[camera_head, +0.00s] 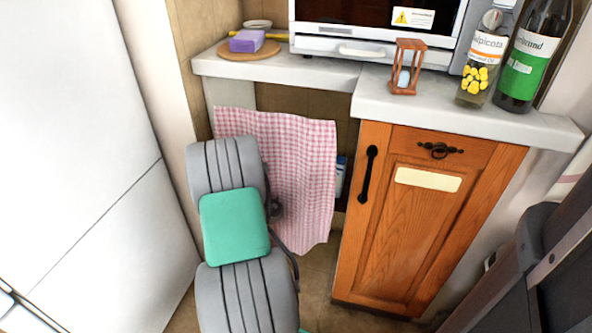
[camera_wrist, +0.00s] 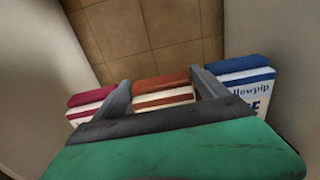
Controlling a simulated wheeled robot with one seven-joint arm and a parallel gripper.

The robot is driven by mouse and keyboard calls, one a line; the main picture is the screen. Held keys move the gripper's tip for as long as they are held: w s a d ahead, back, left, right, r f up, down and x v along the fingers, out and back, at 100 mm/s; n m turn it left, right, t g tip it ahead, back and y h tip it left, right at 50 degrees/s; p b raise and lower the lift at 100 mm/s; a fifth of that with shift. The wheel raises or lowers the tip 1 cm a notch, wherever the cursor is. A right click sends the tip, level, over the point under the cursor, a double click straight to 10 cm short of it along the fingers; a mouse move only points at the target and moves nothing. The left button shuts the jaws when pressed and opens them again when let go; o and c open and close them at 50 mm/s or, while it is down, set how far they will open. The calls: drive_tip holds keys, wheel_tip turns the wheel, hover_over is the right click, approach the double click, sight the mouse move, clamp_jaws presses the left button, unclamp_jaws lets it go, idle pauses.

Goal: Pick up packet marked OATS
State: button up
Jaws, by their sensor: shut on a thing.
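In the wrist view my gripper (camera_wrist: 160,82) has one finger on each side of a packet with a red-brown top (camera_wrist: 161,83) and is shut on it. The packet's lower part is hidden behind my gripper's body, and no lettering on it can be read, so I cannot tell whether it is marked OATS. In the head view my arm reaches in at a pink checked cloth (camera_head: 300,165) below the counter, and my gripper is hidden there.
A crimson-topped packet (camera_wrist: 91,96) stands left of the held one, and a blue-topped packet (camera_wrist: 240,66) with partly visible lettering stands right. Pale walls flank them; tiled floor (camera_wrist: 150,30) lies beyond. A wooden cupboard (camera_head: 405,240) stands right of the cloth.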

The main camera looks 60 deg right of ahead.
drive_tip(key=c, duration=1)
drive_tip(key=shift+c, duration=0.7)
drive_tip(key=shift+r, duration=0.1)
